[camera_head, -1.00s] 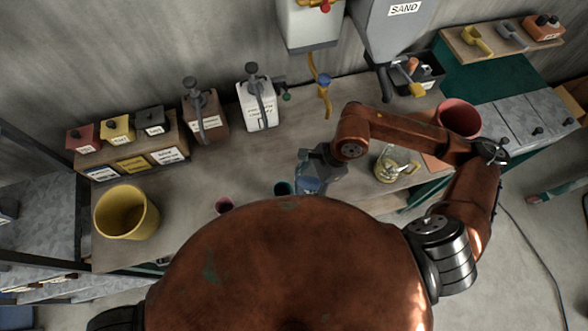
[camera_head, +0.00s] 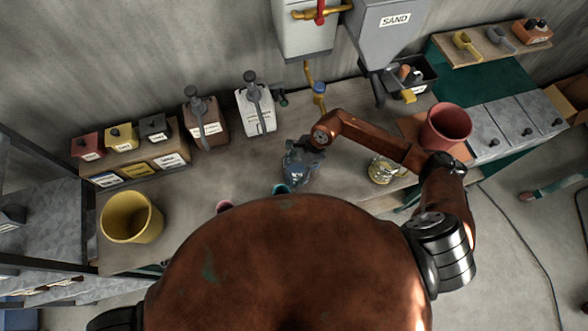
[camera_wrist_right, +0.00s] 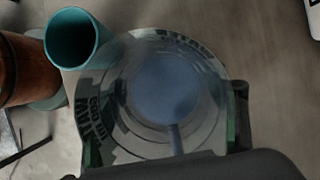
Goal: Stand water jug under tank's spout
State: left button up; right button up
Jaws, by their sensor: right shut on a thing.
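The water jug (camera_head: 299,174) is clear glass with blue water inside. My right gripper (camera_head: 302,158) is shut on it over the front middle of the bench. In the right wrist view the jug (camera_wrist_right: 165,85) fills the middle, seen from above, with dark fingers on both sides. I cannot tell whether its base touches the bench. The white tank (camera_head: 304,28) hangs on the wall at the top. Its yellow spout pipe (camera_head: 308,75) comes down behind the jug, with a blue fitting (camera_head: 319,90) near its lower end. The jug is in front of the spout, not under it. My left gripper is not in view.
A teal cup (camera_wrist_right: 72,38) stands close beside the jug. A second glass jug (camera_head: 384,170) with yellowish contents stands to the right. White (camera_head: 256,110) and brown (camera_head: 205,122) canisters stand at the back. Bench between jug and spout looks clear.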

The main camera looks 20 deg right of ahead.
jog(key=shift+f, duration=0.15)
jog(key=shift+f, duration=0.1)
jog(key=o, duration=1.2)
jog(key=shift+o, duration=0.2)
